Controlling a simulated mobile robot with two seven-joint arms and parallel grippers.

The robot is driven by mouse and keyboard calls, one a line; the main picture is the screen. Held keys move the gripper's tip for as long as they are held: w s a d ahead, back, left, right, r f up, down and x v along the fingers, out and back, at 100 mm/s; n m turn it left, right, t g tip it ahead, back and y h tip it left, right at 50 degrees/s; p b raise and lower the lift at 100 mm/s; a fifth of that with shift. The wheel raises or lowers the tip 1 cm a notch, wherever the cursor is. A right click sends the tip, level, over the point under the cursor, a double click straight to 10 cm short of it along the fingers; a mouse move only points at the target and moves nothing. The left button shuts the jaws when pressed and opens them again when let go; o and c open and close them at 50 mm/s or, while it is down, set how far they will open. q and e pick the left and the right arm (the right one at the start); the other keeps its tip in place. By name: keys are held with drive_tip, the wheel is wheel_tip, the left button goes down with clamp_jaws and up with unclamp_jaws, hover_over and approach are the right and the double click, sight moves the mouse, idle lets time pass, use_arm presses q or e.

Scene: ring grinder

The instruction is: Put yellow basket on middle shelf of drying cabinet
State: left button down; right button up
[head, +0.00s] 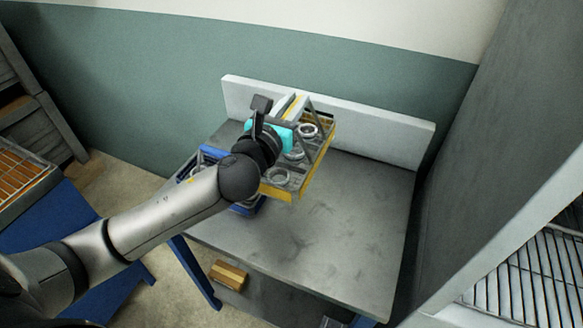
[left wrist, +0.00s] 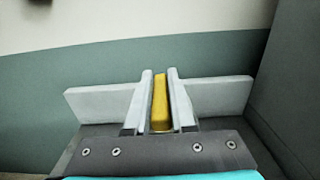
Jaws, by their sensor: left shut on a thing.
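The yellow basket (head: 289,192) is at the back left of the grey worktable in the head view, with several metal rings inside. My left gripper (head: 296,104) is over it, shut on its yellow handle; the left wrist view shows the handle (left wrist: 160,103) between the two fingers. My arm hides part of the basket. I cannot tell for sure whether its bottom touches the table. The drying cabinet (head: 515,245) stands at the right edge, with one wire shelf (head: 535,283) in view; I cannot tell which level it is. My right gripper is not in view.
A blue basket (head: 212,153) is on the table just left of the yellow one, partly hidden by my arm. The worktable (head: 350,225) is clear at front and right. A pale backboard (head: 385,130) runs along its back. A wooden block (head: 228,274) is below the table.

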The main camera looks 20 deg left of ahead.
sight(290, 163)
use_arm(q)
wheel_tip(290, 163, down, 10)
drive_tip(key=b, duration=0.4)
drive_tip(key=shift+f+b, duration=1.2)
drive_tip(key=shift+f, duration=1)
drive_tip(key=c, duration=1.2)
unclamp_jaws()
drive_tip(key=shift+f, duration=0.2)
drive_tip(key=o, duration=0.4)
drive_tip(key=shift+o, duration=0.2)
drive_tip(key=shift+r, duration=0.1)
